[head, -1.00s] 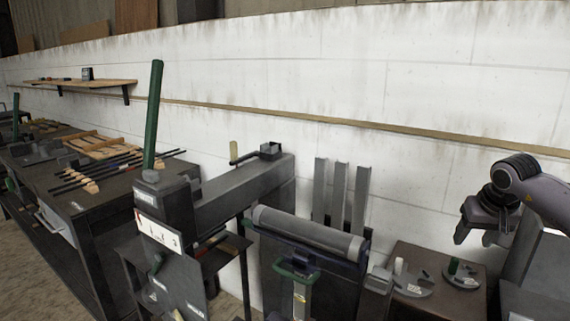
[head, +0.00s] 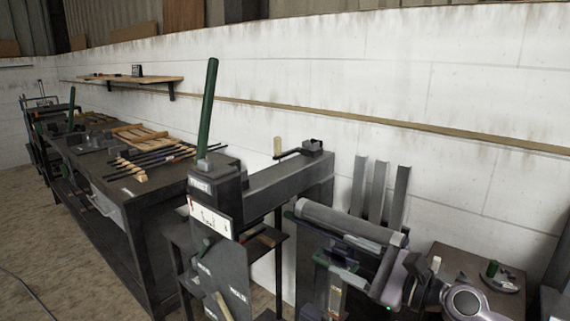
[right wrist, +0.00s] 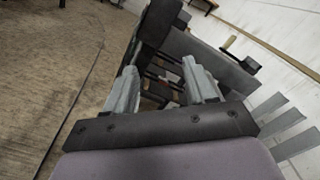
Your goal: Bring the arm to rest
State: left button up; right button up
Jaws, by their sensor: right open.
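My right gripper (head: 368,265) is low in the right half of the head view, with its arm coming in from the lower right. It appears in front of the grey roller (head: 348,222); whether it touches the roller stand cannot be told. In the right wrist view the two grey fingers (right wrist: 163,82) are spread apart with nothing held between them. Beyond them is a dark metal frame (right wrist: 165,65). My left gripper is not in view.
A dark machine with a green lever (head: 208,110) stands left of the roller. A long workbench (head: 140,190) with rods and wooden pieces is further left. A small table (head: 455,262) stands at right against the white wall (head: 330,80).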

jog(key=s+d+f+n+t+h, duration=0.25)
jog(key=n+h, duration=0.25)
jog(key=n, duration=0.7)
jog(key=s+d+f+n+t+h, duration=0.1)
jog(key=s+d+f+n+h, duration=0.3)
jog(key=n, duration=0.7)
jog(key=s+d+f+n+t+h, duration=0.15)
jog(key=d+n+h, duration=0.35)
jog(key=n, duration=0.7)
jog(key=s+f+m+g, duration=0.6)
jog(key=s+f+m, duration=0.15)
jog(key=s, duration=0.45)
jog(key=s+f+m+g, duration=0.6)
jog(key=s+m+g, duration=0.15)
jog(key=s, duration=0.45)
jog(key=w+a+f+t+y, duration=0.2)
jog(key=w+a+f+t, duration=0.1)
jog(key=w+f+t, duration=0.3)
jog(key=shift+a+f+t, duration=0.4)
jog(key=shift+f+t, duration=0.45)
jog(key=shift+f, duration=0.4)
